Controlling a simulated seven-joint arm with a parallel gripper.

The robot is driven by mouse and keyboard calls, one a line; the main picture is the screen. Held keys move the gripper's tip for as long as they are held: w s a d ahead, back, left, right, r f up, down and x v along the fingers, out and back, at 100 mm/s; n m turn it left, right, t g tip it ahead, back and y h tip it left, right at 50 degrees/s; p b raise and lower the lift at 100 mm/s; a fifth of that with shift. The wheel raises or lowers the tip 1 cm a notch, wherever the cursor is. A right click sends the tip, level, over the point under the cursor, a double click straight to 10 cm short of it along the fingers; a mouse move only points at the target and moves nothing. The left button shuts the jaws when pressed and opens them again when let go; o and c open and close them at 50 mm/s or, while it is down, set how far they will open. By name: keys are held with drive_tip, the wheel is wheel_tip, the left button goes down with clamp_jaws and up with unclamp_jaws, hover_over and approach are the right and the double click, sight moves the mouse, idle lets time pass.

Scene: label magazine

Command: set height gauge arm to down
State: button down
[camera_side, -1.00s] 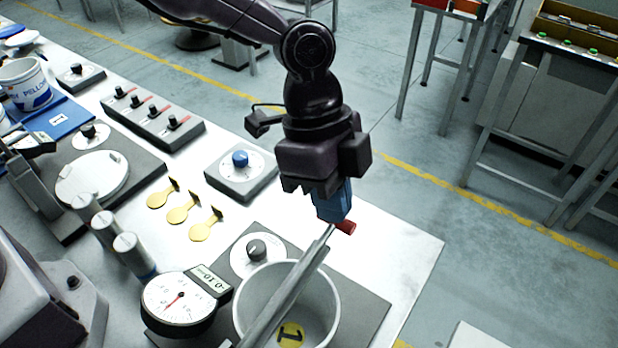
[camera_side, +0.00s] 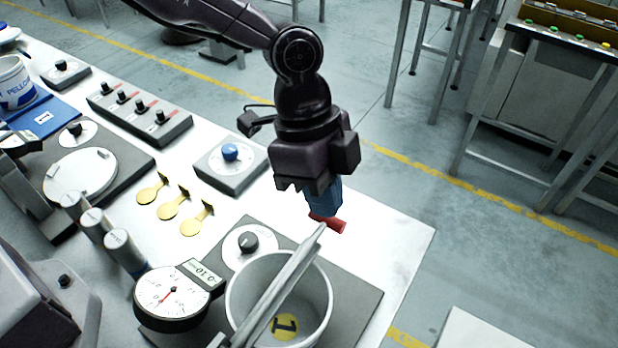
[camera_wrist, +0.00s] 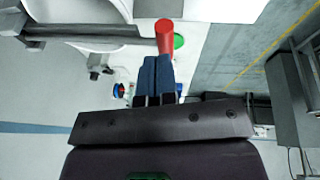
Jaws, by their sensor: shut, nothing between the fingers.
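The height gauge arm (camera_side: 284,281) is a long grey bar that slants over a white bowl (camera_side: 235,306), with a red knob (camera_side: 328,222) at its raised far end. In the wrist view the red knob (camera_wrist: 165,37) stands just beyond my fingertips, and the grey bar (camera_wrist: 85,32) runs off to the left. My gripper (camera_side: 323,209) points down with its blue fingers shut and empty, right at the knob. In the wrist view my gripper (camera_wrist: 158,62) is closed too. I cannot tell whether the fingers touch the knob.
A round dial gauge (camera_side: 172,297) stands left of the bowl. A block with a blue knob (camera_side: 230,152), yellow tabs (camera_side: 172,208) and a row of switches (camera_side: 139,108) lie farther back. The right part of the white table (camera_side: 390,232) is clear.

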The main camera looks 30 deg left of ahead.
drive_tip(key=d+v, duration=0.1)
drive_tip(key=v, duration=1.2)
drive_tip(key=s+a+r+n+t+y, duration=0.1)
drive_tip(key=s+a+n+t, duration=0.1)
drive_tip(key=s+a+n, duration=0.3)
drive_tip(key=s+a+r+n+t+y, duration=0.1)
drive_tip(key=s+a+n, duration=0.5)
drive_tip(key=a, duration=0.8)
drive_tip(key=s+a+r+n+t+y, duration=0.1)
drive_tip(key=s+a+r+n+t, duration=0.1)
drive_tip(key=s+a+n, duration=0.3)
drive_tip(key=s+a+t, duration=0.1)
drive_tip(key=a, duration=0.3)
drive_tip(key=shift+s+a+r+n+t+y, duration=0.2)
drive_tip(key=shift+a+n+t+y, duration=0.1)
drive_tip(key=shift+n+t, duration=0.1)
